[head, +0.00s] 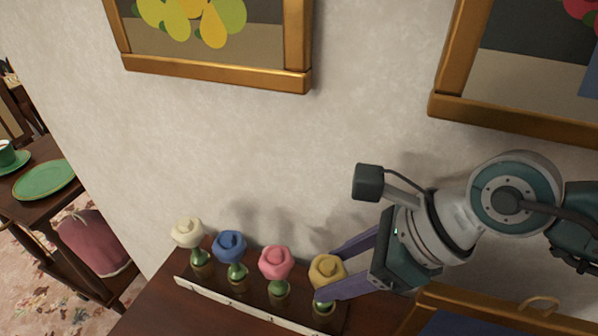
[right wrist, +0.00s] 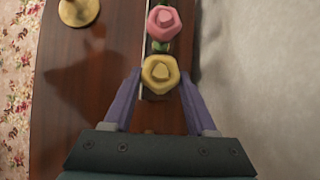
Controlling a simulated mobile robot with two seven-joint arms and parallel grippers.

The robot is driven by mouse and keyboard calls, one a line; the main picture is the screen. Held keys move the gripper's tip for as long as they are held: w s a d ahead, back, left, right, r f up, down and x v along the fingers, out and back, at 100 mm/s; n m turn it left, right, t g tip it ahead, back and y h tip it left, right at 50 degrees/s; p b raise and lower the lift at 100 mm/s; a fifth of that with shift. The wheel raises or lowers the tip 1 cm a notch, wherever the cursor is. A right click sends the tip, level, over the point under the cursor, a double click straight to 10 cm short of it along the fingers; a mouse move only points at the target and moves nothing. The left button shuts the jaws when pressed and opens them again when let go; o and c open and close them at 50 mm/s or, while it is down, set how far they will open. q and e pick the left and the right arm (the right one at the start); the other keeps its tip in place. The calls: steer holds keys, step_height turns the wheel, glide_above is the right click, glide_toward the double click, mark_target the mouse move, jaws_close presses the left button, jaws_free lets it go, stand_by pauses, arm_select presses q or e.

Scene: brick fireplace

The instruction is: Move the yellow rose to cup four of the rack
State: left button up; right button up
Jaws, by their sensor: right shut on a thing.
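The yellow rose (head: 327,270) is at the right end of the rack (head: 212,295), with its green stem over or in the end cup (head: 323,311); I cannot tell how deep the stem sits. My right gripper (head: 332,276) comes in from the right and is shut on the rose, its purple fingers on either side. In the right wrist view the yellow bloom (right wrist: 160,74) shows between the fingertips. A white rose (head: 188,232), a blue rose (head: 230,246) and a pink rose (head: 276,262) stand in the other cups. My left gripper is out of view.
The rack stands on a dark wooden surface (head: 160,312) close to the plaster wall (head: 200,150). A gold round object (right wrist: 79,11) stands on this surface in the right wrist view. Gold-framed pictures (head: 215,75) hang above. A blue panel with a gold frame (head: 480,322) is at lower right.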

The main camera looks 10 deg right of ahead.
steer(key=shift+f+b, duration=0.6)
steer(key=shift+f, duration=0.1)
steer(key=o, duration=1.2)
steer(key=p+v, duration=0.1)
steer(key=v, duration=0.9)
